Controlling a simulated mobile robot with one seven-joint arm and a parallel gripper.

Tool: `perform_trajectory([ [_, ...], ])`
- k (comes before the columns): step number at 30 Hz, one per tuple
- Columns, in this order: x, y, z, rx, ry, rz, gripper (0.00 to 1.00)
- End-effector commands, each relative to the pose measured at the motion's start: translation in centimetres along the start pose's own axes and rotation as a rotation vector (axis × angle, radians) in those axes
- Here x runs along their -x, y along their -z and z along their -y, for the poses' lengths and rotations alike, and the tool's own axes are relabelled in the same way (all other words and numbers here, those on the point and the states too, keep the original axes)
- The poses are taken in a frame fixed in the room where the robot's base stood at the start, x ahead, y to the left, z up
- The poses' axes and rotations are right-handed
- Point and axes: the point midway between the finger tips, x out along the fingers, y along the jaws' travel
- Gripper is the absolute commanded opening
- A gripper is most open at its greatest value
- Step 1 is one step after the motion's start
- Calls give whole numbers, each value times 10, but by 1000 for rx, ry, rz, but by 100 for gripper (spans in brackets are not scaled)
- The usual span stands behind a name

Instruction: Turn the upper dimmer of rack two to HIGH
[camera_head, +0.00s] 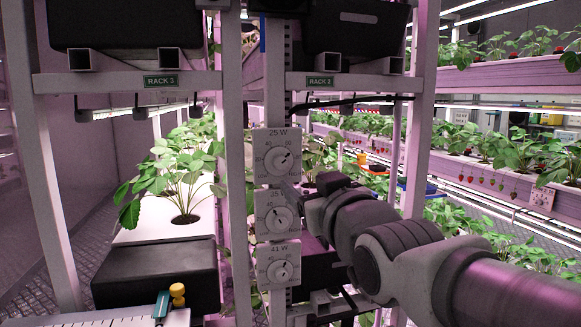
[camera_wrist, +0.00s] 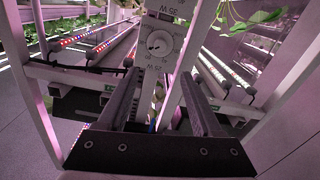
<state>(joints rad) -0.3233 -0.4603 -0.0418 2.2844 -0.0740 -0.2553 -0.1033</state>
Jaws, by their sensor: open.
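Three white dimmer plates are stacked on the post between the signs RACK 3 and RACK 2. The upper dimmer (camera_head: 277,155) reads 25 W and its pointer is turned to the upper right. The middle dimmer (camera_head: 275,213) is below it, and the lower dimmer (camera_head: 278,266) reads 41 W. In the wrist view a dimmer knob (camera_wrist: 160,43) appears upside down beyond my open gripper (camera_wrist: 160,74). Its two dark fingers are spread with nothing between them, apart from the knob. In the head view my arm reaches in from the right, beside the middle dimmer.
The RACK 2 sign (camera_head: 320,81) is on a crossbeam right of the post; the RACK 3 sign (camera_head: 160,81) is left. Rack uprights (camera_head: 418,120) and strawberry plants (camera_head: 178,172) flank the post. A black box (camera_head: 157,275) stands low at left.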

Motion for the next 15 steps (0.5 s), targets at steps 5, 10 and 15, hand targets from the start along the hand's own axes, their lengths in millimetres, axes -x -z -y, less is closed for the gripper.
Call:
perform_trajectory([
  [5,-28,-2,0,0,0,4,67],
  [10,-54,-2,0,0,0,4,67],
  [15,-81,-1,0,0,0,3,67],
])
